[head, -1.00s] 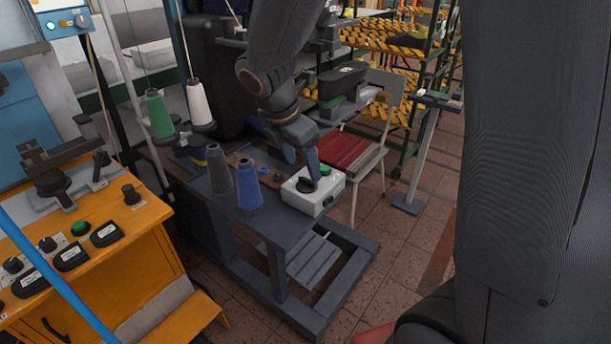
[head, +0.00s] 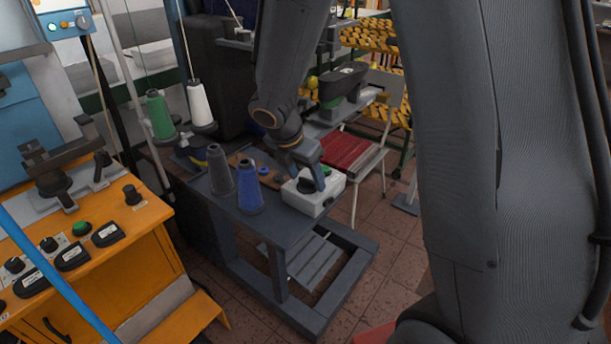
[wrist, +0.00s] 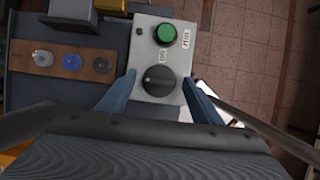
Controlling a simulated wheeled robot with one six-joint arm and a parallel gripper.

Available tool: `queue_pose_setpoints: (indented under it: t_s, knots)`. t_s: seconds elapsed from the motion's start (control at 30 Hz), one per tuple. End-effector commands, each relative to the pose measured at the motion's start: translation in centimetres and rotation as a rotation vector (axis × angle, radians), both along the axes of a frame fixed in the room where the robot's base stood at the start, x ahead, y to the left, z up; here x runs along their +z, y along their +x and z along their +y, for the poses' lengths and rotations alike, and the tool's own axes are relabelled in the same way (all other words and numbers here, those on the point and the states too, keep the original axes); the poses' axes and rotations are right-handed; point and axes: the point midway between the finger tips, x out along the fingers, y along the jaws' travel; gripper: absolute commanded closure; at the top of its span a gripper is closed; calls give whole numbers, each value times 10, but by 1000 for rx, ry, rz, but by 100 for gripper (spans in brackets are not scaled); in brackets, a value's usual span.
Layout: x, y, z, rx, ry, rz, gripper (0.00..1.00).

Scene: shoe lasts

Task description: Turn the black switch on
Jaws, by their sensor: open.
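The black switch (wrist: 158,80) is a round rotary knob on a white control box (head: 312,201) that sits on the grey table's right end. A green button (wrist: 165,34) is on the same box, beyond the knob in the wrist view, with small labels beside it. My gripper (wrist: 158,88) is open, with one blue finger on each side of the knob; I cannot tell whether the fingers touch it. In the head view my gripper (head: 312,178) is right above the box and hides part of the knob.
A grey thread cone (head: 221,170) and a blue thread cone (head: 249,192) stand on the table left of the box. A brown strip with several round pieces (wrist: 72,63) lies nearby. A red-seated chair (head: 350,158) is behind. An orange machine (head: 120,225) stands at left.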

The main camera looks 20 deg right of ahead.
Motion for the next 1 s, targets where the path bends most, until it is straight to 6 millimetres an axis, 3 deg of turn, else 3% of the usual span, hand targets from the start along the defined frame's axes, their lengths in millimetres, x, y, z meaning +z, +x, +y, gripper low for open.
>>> queue_pose_setpoints:
  t_s: [0.13,0.37,0.67,1.0]
  knots:
    - [0,0,0,-1,0,0,42]
    - [0,0,0,-1,0,0,81]
    - [0,0,1,-33,1,0,82]
    - [1,1,2,-244,0,1,82]
